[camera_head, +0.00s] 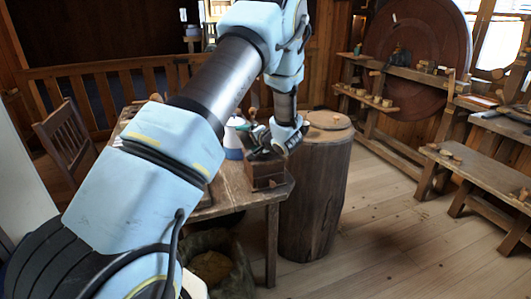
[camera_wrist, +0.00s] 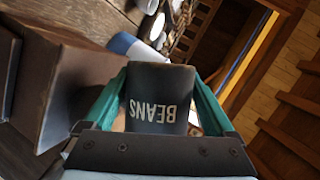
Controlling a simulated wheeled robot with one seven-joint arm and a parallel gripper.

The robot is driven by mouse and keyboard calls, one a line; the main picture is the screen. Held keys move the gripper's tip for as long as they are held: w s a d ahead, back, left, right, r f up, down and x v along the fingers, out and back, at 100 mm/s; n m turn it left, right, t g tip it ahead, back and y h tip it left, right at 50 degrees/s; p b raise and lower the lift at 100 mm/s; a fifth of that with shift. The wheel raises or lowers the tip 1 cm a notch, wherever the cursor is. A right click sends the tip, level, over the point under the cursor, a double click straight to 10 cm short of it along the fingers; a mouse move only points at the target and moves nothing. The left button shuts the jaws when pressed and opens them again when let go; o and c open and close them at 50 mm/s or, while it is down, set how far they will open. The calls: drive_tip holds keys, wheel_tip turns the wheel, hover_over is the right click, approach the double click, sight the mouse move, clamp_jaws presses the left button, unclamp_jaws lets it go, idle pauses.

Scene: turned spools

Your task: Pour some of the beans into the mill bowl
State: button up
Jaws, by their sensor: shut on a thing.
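My gripper (camera_head: 262,143) is at the table's right end, just above a brown wooden box (camera_head: 266,175) that looks like the mill. In the wrist view my gripper's teal fingers (camera_wrist: 160,82) are shut on a dark container (camera_wrist: 160,112) lettered BEANS, one finger on each side. The lettering appears upside down there. The beans inside cannot be seen. The brown box also shows at the left of the wrist view (camera_wrist: 75,90), beside the container and apart from it in the picture. I cannot make out the mill's bowl; my gripper hides part of the box's top.
A blue and white thing (camera_head: 234,140) stands on the wooden table (camera_head: 225,196), left of my gripper. A thick wooden stump (camera_head: 318,190) stands close to the table's right. A sack (camera_head: 212,267) sits on the floor below. The floor at right is clear before the benches.

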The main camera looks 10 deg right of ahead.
drive_tip(key=r+n+h+b, duration=0.1)
drive_tip(key=n+h, duration=0.1)
drive_tip(key=shift+a+r+n, duration=0.1)
drive_tip(key=shift+n, duration=0.2)
drive_tip(key=b, duration=0.1)
drive_tip(key=n+h+b, duration=0.1)
drive_tip(key=b, duration=0.1)
drive_tip(key=shift+a+f+n, duration=0.15)
drive_tip(key=shift+f+n, duration=0.1)
drive_tip(key=shift+n, duration=0.05)
drive_tip(key=shift+a+n+h+b, duration=0.3)
drive_tip(key=shift+a+h+b, duration=0.1)
drive_tip(key=shift+b, duration=0.8)
drive_tip(key=f+b, duration=0.1)
drive_tip(key=b, duration=0.2)
drive_tip(key=a+f+n+h+b, duration=0.1)
drive_tip(key=b, duration=0.2)
drive_tip(key=shift+s+f, duration=0.1)
drive_tip(key=shift+f, duration=0.05)
drive_tip(key=f+n+h+b, duration=0.1)
drive_tip(key=b, duration=0.4)
drive_tip(key=a+f+n+b, duration=0.1)
drive_tip(key=f+b, duration=0.1)
drive_tip(key=b, duration=0.3)
drive_tip(key=shift+a+f+t+h+b, duration=0.2)
drive_tip(key=shift+t+h+b, duration=0.1)
drive_tip(key=shift+h+b, duration=0.1)
drive_tip(key=shift+r+n+b, duration=0.1)
drive_tip(key=shift+n+b, duration=0.3)
drive_tip(key=shift+b, duration=0.3)
